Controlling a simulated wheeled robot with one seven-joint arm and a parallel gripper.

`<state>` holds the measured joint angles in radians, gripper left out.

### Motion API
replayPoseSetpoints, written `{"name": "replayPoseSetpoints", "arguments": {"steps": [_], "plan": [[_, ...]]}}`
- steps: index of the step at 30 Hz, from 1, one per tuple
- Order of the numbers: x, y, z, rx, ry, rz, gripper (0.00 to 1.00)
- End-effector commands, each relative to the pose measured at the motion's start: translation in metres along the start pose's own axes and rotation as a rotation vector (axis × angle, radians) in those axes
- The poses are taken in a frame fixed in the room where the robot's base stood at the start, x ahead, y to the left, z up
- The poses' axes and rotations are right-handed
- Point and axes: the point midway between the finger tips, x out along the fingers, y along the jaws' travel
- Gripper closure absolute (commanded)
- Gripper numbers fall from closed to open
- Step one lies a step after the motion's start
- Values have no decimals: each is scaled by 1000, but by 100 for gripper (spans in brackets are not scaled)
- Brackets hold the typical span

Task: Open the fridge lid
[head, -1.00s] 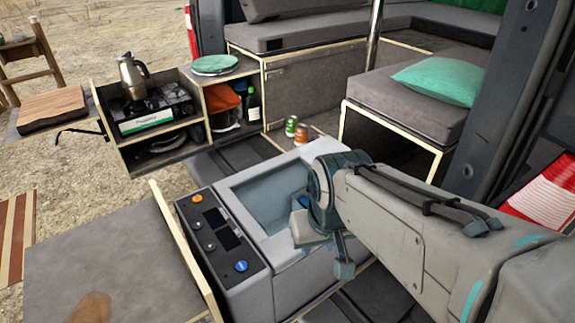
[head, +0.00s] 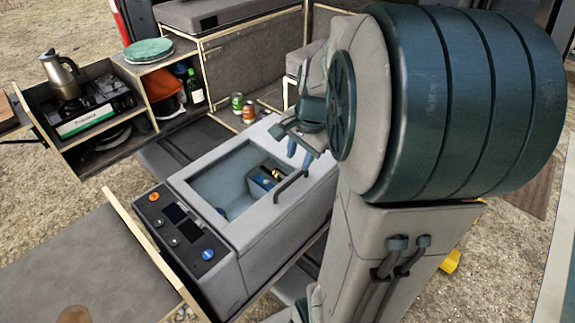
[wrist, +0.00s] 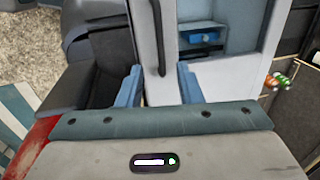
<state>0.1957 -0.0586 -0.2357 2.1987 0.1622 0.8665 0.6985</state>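The fridge (head: 225,277) is a grey box with a control panel of knobs and buttons on its front left. Its pale lid (head: 262,225) lies flat, apparently shut, with a large window showing a blue item (head: 262,178) inside. A dark bar handle (head: 292,187) is on the lid's right side; in the wrist view the handle (wrist: 157,40) runs up the picture, in line with the gap between my fingers. My gripper (head: 300,153) is open and empty, its blue fingers above the lid's far right part. In the wrist view my gripper (wrist: 159,84) has both fingers spread, with no visible contact.
Two cans (head: 243,108) stand behind the fridge. A kitchen unit with a stove (head: 92,105) and kettle (head: 60,76) is at the back left. A grey board (head: 85,265) with a wooden edge borders the control panel side. Gravel ground lies on the right.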

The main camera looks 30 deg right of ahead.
Motion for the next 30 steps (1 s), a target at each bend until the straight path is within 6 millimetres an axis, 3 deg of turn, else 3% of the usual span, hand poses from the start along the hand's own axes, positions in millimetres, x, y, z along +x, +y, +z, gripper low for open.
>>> {"name": "replayPoseSetpoints", "arguments": {"steps": [6, 12, 25, 28, 30], "plan": [[48, 1, 0, 0, -3, 4, 67], [73, 0, 0, -2, -1, 1, 67], [81, 0, 0, -2, 0, -1, 67], [81, 0, 0, -2, 0, -1, 95], [81, 0, 0, -2, 0, -1, 100]]}}
